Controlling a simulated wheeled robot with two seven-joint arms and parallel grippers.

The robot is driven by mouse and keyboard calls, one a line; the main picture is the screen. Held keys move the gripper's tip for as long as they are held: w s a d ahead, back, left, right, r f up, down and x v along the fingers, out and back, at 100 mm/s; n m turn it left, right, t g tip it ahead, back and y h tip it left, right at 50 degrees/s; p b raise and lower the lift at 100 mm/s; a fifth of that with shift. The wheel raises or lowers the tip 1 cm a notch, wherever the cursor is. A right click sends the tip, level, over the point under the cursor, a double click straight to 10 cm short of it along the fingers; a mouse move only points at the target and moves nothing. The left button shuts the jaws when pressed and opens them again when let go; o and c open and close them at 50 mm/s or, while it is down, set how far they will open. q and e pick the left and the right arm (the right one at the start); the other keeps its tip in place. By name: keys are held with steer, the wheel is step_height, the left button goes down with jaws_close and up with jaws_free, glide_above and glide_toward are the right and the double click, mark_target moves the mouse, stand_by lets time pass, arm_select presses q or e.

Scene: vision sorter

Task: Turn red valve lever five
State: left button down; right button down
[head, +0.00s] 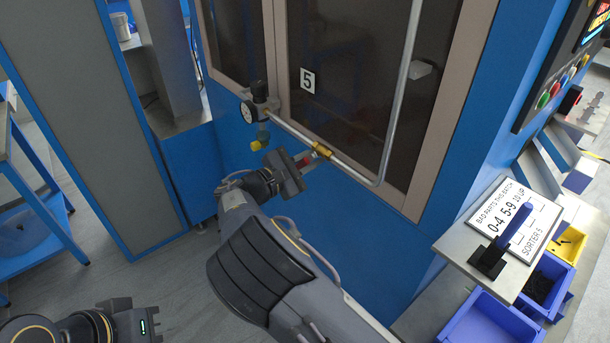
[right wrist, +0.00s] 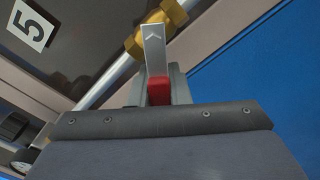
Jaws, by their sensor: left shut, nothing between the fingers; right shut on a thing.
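The valve with a red lever (head: 304,160) sits on the metal pipe (head: 352,169) below the number 5 label (head: 308,80). Its brass fitting (head: 322,150) is on the pipe. My right gripper (head: 301,163) is shut on the lever. In the right wrist view the lever's red grip (right wrist: 158,91) is between the fingers, and its bare metal part (right wrist: 154,48) reaches up to the brass fitting (right wrist: 150,28). The fingers partly hide the grip. My left gripper (head: 136,322) is low at the left, shut and empty, away from the valve; its fingertips are not clearly visible.
A sign (head: 515,218), a blue-handled lever (head: 513,228) and blue bins (head: 490,318) are at the right.

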steer(key=shift+w+a+r+m+b, duration=0.25)
steer(key=shift+r+m+b, duration=0.3)
steer(key=shift+m+b, duration=1.1)
steer(key=shift+w+a+r+m+b, duration=0.15)
steer(key=shift+r+m+b, duration=0.45)
steer(key=shift+m+b, duration=1)
steer(key=shift+w+a+r+m+b, duration=0.15)
steer(key=shift+w+r+m+b, duration=0.3)
steer(key=shift+m+b, duration=1.2)
steer(key=shift+s+r+m, duration=0.15)
steer(key=shift+r+m, duration=0.05)
steer(key=shift+m, duration=0.1)
steer(key=c, duration=1.4)
jaws_free()
steer(key=shift+o, duration=0.2)
steer(key=v, duration=0.8)
steer(key=shift+p, duration=0.3)
steer(key=shift+d, duration=0.1)
